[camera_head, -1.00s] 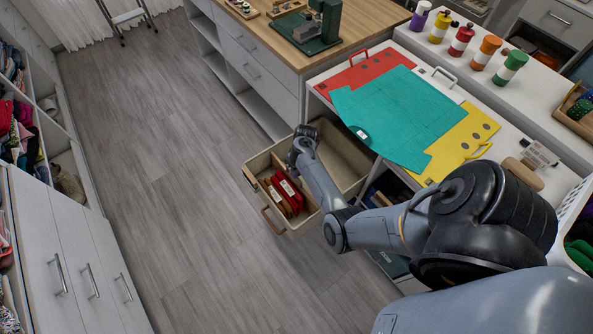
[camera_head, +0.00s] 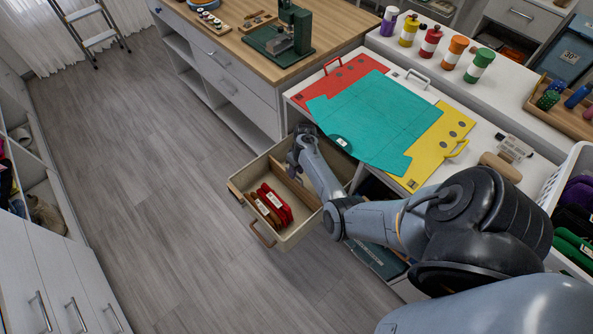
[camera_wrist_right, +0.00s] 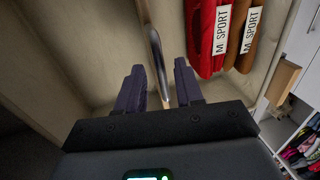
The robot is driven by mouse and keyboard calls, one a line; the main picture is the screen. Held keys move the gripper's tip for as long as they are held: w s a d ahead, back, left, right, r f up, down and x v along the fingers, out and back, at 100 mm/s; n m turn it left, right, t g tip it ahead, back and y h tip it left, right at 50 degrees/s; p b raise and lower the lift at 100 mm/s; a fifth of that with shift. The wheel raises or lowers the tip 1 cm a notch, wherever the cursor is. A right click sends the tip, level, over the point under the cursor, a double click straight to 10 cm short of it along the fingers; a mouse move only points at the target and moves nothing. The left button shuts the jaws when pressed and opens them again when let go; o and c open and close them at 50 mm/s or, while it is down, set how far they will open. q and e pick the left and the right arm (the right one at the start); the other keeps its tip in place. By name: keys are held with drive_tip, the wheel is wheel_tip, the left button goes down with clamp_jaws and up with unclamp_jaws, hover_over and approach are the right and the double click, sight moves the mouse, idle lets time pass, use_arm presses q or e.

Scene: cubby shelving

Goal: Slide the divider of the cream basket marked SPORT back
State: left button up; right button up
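The cream basket (camera_head: 300,232) is pulled out below the counter, its handle end facing the open floor. Its thin divider (camera_head: 293,185) stands across it, behind the red and brown folded items (camera_head: 272,204). My right gripper (camera_head: 303,152) reaches down into the basket, partly hidden by its own wrist in the head view. In the right wrist view the divider (camera_wrist_right: 155,50) runs between the two spread fingers of my right gripper (camera_wrist_right: 160,68), with a gap on each side. The red item (camera_wrist_right: 203,40) beside it carries an M SPORT tag. My left gripper is not in view.
The counter above the basket holds red, teal (camera_head: 370,120) and yellow (camera_head: 440,145) sheets. A wooden worktop (camera_head: 345,35) with a green machine (camera_head: 285,35) is behind. White drawers (camera_head: 50,270) stand at the left. The floor (camera_head: 150,150) between is clear.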

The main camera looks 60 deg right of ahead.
drive_tip(key=shift+r, duration=0.1)
wheel_tip(320, 180, up, 10)
drive_tip(key=d+p, duration=0.2)
drive_tip(key=p, duration=0.1)
drive_tip(key=shift+s+r, duration=0.15)
drive_tip(key=shift+s, duration=0.25)
idle(0.3)
